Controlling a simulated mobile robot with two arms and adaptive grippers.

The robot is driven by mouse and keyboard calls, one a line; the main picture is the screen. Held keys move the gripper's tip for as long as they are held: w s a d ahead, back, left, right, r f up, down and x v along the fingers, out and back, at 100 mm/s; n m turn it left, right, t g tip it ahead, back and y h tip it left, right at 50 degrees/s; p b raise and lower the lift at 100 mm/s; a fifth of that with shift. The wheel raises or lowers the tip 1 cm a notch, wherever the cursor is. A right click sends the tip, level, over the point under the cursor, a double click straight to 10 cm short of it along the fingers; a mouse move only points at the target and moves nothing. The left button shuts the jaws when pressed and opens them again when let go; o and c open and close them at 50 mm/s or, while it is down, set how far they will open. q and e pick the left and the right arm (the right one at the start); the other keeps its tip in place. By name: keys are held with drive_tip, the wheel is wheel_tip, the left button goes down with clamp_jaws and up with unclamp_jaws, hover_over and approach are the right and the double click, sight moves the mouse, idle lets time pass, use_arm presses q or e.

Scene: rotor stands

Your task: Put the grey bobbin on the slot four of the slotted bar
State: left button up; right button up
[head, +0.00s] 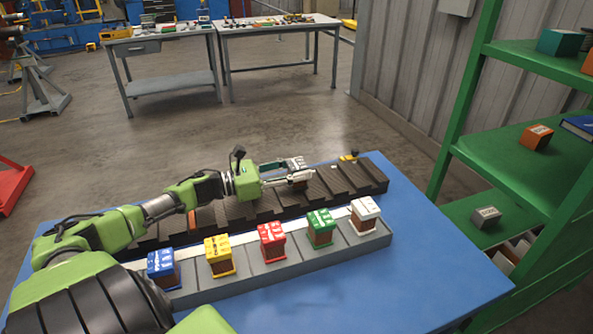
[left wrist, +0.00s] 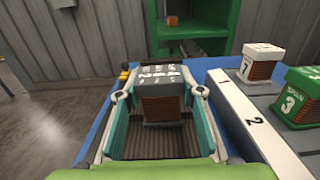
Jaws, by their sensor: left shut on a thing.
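The grey bobbin (left wrist: 160,105) has a grey top with white marks and a brown wound body. My left gripper (head: 290,176) is shut on it, one finger on each side, as the left wrist view (left wrist: 157,108) shows. The dark slotted bar (head: 325,187) runs across the blue table, with raised ribs between its slots. The bobbin is over the right half of this bar. I cannot tell whether its base touches the bar or which slot it is over. My right gripper is not in view.
A grey bar in front holds blue (head: 162,268), yellow (head: 219,256), red (head: 271,241), green (head: 320,227) and white (head: 365,214) bobbins. A white strip (left wrist: 243,110) with numbers lies between the bars. A green shelf (head: 510,160) stands at right.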

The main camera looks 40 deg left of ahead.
use_arm(q)
drive_tip(key=shift+f, duration=0.3)
drive_tip(key=shift+f, duration=0.1)
drive_tip(key=o, duration=1.4)
drive_tip(key=shift+o, duration=0.2)
drive_tip(key=shift+s+a, duration=0.3)
drive_tip(key=shift+s, duration=0.25)
drive_tip(key=v, duration=1)
drive_tip(key=shift+s+a+b, duration=0.15)
drive_tip(key=shift+s+b, duration=0.25)
